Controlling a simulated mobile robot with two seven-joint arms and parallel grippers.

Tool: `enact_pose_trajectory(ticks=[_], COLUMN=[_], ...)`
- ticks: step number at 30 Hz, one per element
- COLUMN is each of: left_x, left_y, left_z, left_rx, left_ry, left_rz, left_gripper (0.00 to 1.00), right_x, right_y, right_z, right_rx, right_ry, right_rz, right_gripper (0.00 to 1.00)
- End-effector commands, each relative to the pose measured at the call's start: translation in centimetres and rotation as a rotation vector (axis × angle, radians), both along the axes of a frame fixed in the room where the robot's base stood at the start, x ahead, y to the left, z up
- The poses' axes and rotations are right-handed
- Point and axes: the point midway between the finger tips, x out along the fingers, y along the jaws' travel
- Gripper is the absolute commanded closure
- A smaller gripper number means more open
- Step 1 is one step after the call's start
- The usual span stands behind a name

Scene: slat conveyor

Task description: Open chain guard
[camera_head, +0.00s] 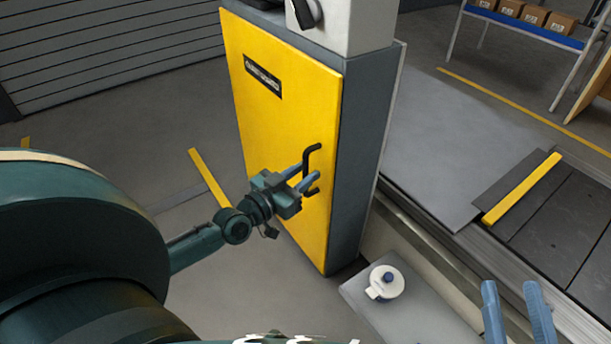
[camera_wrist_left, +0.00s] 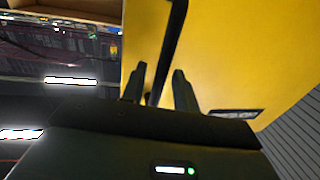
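The chain guard is a yellow panel (camera_head: 285,110) with a dark label, on the front of a grey cabinet; it lies flush in its frame. Its black bent handle (camera_head: 307,152) is near the right edge. My left gripper (camera_head: 309,176) is at the handle. In the left wrist view the handle bar (camera_wrist_left: 173,45) runs down between the two fingers (camera_wrist_left: 160,88), with a gap showing beside it, so the gripper looks open around the bar. The yellow panel (camera_wrist_left: 235,50) fills the right of that view. My right gripper (camera_head: 516,305) is open and empty at the lower right.
The slat conveyor (camera_head: 570,225) lies to the right. A rack with cardboard boxes (camera_head: 535,15) is at the back right. The floor left of the panel is clear.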

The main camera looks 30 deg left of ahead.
Motion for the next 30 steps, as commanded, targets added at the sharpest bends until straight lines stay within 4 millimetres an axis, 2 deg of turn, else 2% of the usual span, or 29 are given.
enact_pose_trajectory(ticks=[4, 13, 24, 30], left_x=[0.88, 0.99, 0.96, 0.95], left_y=[-0.19, -0.22, -0.20, -0.20], left_z=[0.00, 0.03, 0.03, 0.02], left_rx=[-0.001, -0.001, 0.000, 0.000], left_ry=[-0.001, 0.000, 0.000, 0.000], left_rz=[0.000, 0.000, 0.000, 0.000], left_gripper=[0.70, 0.71, 1.00, 1.00], right_x=[0.03, 0.02, -0.07, -0.06], right_y=[0.03, 0.08, 0.12, 0.14], right_z=[-0.19, 0.37, 0.38, 0.28], right_rx=[0.005, 0.011, 0.008, 0.007], right_ry=[0.004, -0.006, -0.009, -0.007], right_rz=[0.002, 0.005, 0.010, 0.010], right_gripper=[0.64, 0.64, 0.64, 0.64])
